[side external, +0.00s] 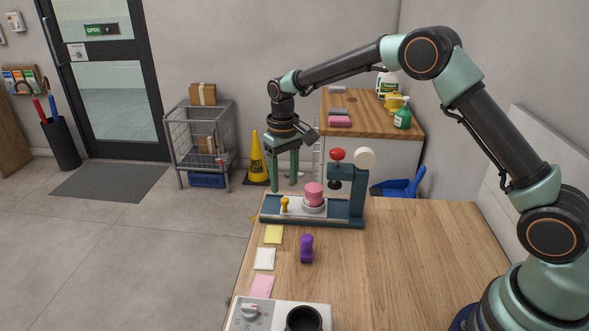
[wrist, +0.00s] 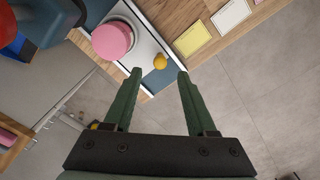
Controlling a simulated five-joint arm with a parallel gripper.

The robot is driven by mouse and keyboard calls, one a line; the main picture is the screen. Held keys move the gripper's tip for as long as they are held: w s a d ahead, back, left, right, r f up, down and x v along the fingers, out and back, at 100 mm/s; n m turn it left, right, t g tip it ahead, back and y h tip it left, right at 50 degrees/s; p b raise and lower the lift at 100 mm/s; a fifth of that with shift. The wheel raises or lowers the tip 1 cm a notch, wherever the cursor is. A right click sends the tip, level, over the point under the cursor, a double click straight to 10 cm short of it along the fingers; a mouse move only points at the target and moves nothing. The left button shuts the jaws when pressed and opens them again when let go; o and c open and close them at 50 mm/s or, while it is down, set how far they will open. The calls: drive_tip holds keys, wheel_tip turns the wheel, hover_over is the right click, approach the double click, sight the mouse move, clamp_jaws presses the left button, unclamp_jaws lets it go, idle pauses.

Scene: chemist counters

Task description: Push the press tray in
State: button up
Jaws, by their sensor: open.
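The press (side external: 346,195) stands at the far edge of the wooden table, with a blue-grey base, a red knob and a cream wheel. Its pale sliding tray (side external: 272,204) carries a small yellow-orange knob (side external: 285,204) and a round white holder with a pink piece (side external: 314,192). The tray sits left of the press column, with the pink piece beside the press head rather than under it. My gripper (side external: 284,180) is open and empty, pointing down behind the tray's left part. In the wrist view its fingers (wrist: 157,74) reach toward the tray (wrist: 148,50) and the yellow knob (wrist: 160,61), apart from both.
A purple stamp-like object (side external: 306,248) stands on the table in front of the press. Yellow, white and pink notes (side external: 264,259) line the left edge. A device with a dial (side external: 262,312) is at the front. The table's right side is clear.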

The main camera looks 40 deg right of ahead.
sight(285, 199)
drive_tip(key=shift+f, duration=2.55)
clamp_jaws()
drive_tip(key=shift+r, duration=0.1)
